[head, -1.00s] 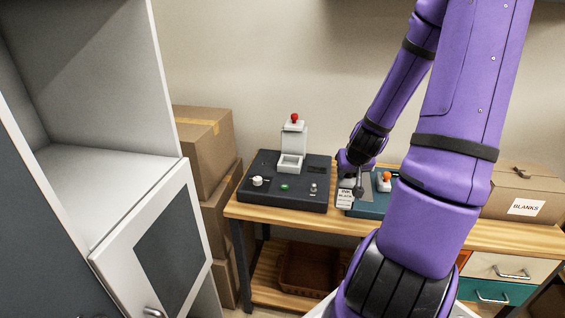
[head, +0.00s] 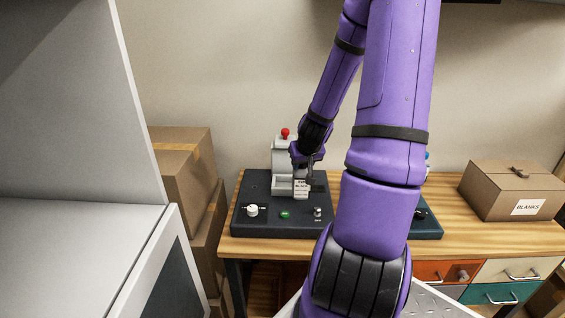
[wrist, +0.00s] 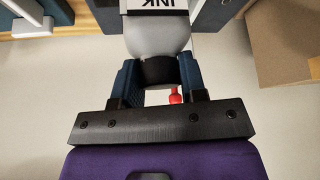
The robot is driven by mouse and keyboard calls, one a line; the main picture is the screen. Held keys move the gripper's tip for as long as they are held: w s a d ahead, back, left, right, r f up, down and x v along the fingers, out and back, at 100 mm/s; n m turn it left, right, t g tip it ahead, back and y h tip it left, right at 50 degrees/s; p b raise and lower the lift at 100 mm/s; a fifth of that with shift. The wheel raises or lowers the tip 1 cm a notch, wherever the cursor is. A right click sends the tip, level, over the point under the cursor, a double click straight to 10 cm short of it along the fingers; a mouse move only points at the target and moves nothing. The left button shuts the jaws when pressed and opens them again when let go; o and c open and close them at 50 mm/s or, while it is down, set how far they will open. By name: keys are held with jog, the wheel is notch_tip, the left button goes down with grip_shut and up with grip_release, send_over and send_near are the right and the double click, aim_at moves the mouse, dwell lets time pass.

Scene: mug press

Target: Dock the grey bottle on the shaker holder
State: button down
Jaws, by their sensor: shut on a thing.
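The grey bottle (head: 301,188), with a white "INK BLACK" label, is in my gripper in the head view. In the wrist view the bottle (wrist: 158,38) shows its grey shoulder and black cap, with the fingers on either side of the cap. My gripper (wrist: 158,66) is shut on it; in the head view my gripper (head: 304,168) is above the bottle. A light-grey stand (head: 284,154) with a red knob, seemingly the shaker holder, is just behind and left of the bottle. The bottle hides part of the stand; I cannot tell whether they touch.
The stand is on a dark base (head: 270,228) with a white knob, a green button and a small switch, on a wooden table (head: 480,238). A blanks box (head: 515,190) stands at right. Cardboard boxes (head: 180,165) and an open cabinet (head: 75,245) are at left. My arm hides much of a teal base.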

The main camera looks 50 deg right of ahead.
jog(key=w+d, duration=0.1)
jog(key=w, duration=0.2)
jog(key=w+d, duration=0.1)
jog(key=w, duration=0.3)
jog(key=w+d+f, duration=0.1)
jog(key=w+d, duration=0.1)
jog(key=w, duration=0.2)
jog(key=shift+w, duration=0.1)
jog(key=shift+f, duration=1.9)
jog(key=c, duration=0.7)
grip_release()
